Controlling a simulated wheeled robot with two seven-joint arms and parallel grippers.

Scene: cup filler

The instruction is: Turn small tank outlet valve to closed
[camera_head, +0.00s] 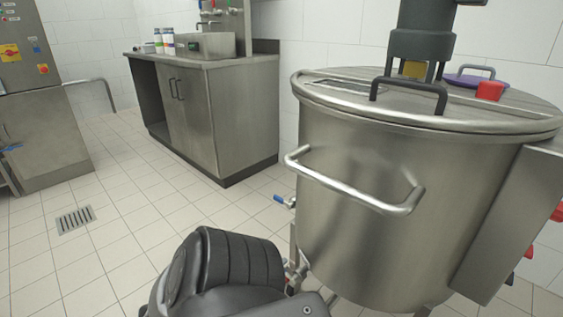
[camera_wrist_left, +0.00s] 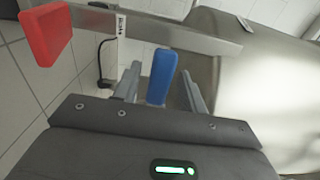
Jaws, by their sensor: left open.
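A blue valve lever (camera_wrist_left: 160,78) stands between the two fingers of my left gripper (camera_wrist_left: 161,74) in the left wrist view. The fingers are open, with a visible gap on each side of the lever. The lever's lower end is hidden behind the gripper body. In the head view my left arm comes in at the bottom, and the left gripper (camera_head: 297,275) is mostly hidden beside the foot of the large steel tank (camera_head: 365,230). A small blue-handled valve (camera_head: 281,200) shows at the tank's left side. I cannot tell whether it is the same lever. My right gripper is not seen.
A red handle (camera_wrist_left: 45,35) is at the upper left in the left wrist view, close to the gripper. The tank has a protruding bar handle (camera_head: 355,190) and a lid. A steel counter (camera_head: 215,110) stands behind. The tiled floor at left is clear around a drain (camera_head: 76,219).

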